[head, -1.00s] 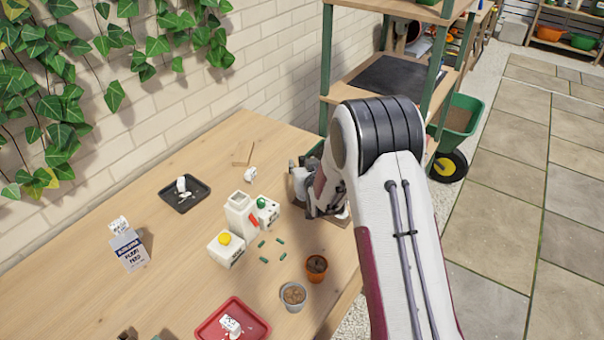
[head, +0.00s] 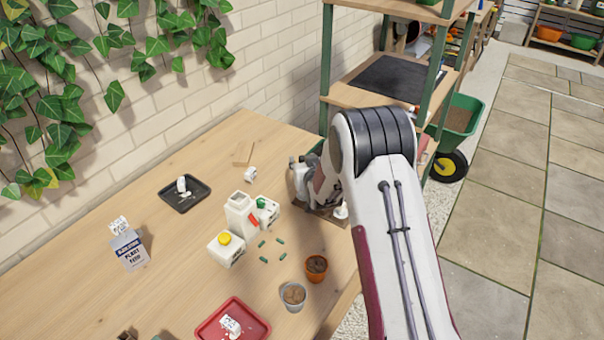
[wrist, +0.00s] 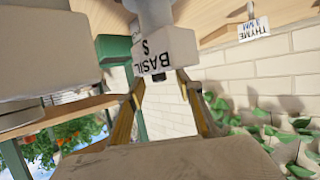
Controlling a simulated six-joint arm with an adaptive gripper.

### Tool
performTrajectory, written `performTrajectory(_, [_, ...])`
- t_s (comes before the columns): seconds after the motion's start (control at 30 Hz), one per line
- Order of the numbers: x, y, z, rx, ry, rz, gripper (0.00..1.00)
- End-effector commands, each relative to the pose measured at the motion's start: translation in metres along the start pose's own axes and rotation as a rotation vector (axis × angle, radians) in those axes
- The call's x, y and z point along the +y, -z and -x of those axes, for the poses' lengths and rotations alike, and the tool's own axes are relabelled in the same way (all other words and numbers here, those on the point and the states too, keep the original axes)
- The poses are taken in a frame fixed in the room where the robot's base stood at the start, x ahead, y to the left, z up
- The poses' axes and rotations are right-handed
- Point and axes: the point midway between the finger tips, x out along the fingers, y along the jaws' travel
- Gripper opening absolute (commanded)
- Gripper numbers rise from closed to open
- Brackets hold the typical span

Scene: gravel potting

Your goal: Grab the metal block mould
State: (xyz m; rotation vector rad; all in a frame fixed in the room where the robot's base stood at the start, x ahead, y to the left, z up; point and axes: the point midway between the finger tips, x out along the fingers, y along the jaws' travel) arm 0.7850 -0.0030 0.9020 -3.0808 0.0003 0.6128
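My gripper (wrist: 160,85) shows in the wrist view with its two fingers standing apart. A pale block marked "BASIL $" (wrist: 153,55) lies just beyond and between the fingertips, with a grey rounded piece (wrist: 152,12) joined or close to it. I cannot tell whether the fingers touch it. I cannot pick out the metal block mould with certainty. In the head view my gripper (head: 298,182) is at the far right corner of the table, and my arm hides much of that corner. A small white piece (head: 341,212) shows beside it.
A black tray (head: 184,207), a red tray (head: 206,333) and a plant-feed box (head: 129,253) lie farther left. Shelving (head: 326,75) rises behind.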

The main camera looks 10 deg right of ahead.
Motion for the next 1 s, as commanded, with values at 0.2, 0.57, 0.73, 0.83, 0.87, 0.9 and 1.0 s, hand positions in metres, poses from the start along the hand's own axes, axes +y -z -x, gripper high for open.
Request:
performTrajectory(0.2, [0.001, -0.001, -0.018, -0.001, 0.000, 0.000, 0.35])
performTrajectory(0.57, [0.001, 0.000, -0.027, 0.000, -0.001, 0.001, 0.35])
performTrajectory(0.73, [0.001, 0.000, -0.026, 0.000, -0.001, 0.001, 0.35])
performTrajectory(0.83, [0.001, 0.000, -0.026, 0.000, -0.001, 0.001, 0.35])
performTrajectory(0.87, [0.001, 0.000, -0.026, 0.000, -0.001, 0.001, 0.35])
performTrajectory(0.9, [0.001, 0.000, -0.026, 0.000, -0.001, 0.001, 0.35])
performTrajectory(1.0, [0.001, 0.000, -0.026, 0.000, -0.001, 0.001, 0.17])
